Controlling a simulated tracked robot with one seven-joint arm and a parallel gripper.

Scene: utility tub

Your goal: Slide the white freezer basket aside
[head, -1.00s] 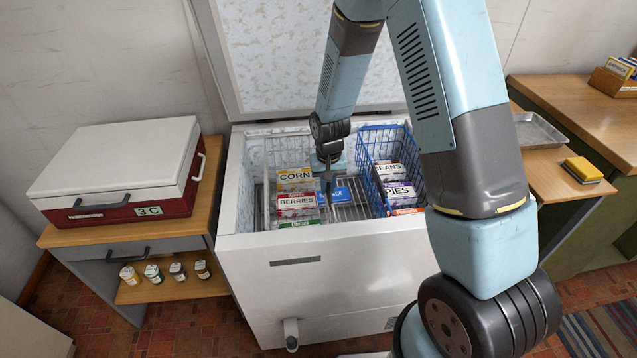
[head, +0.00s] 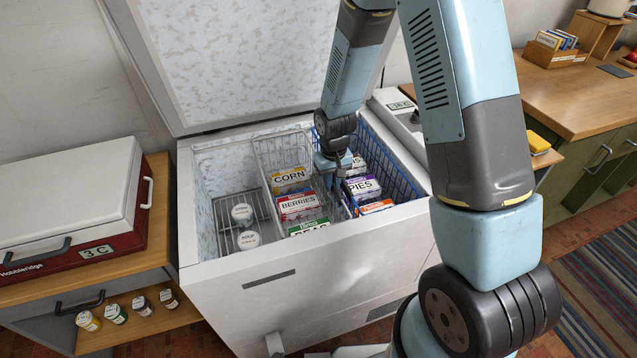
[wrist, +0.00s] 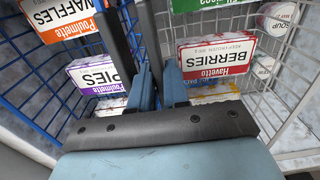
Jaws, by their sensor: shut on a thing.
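The white wire freezer basket (head: 284,150) stands in the open chest freezer, right beside the blue basket (head: 408,186). It holds a CORN box (head: 290,176), a BERRIES box (head: 299,203) and a green-labelled box. My gripper (head: 337,181) reaches down at the basket's right side, by the blue basket. In the wrist view my gripper (wrist: 138,55) is shut on the white basket's near side wall, which the fingers mostly hide. The white basket's far wires (wrist: 292,108) also show there. Two SOUP tubs (head: 242,213) stand clear of it on the left.
The soup tubs stand on a wire rack (head: 228,214) in the freezer's left part, with bare room around them. The blue basket holds PIES (head: 361,186) and other boxes. The freezer's walls (head: 188,225) bound the space; its raised lid (head: 235,55) stands behind.

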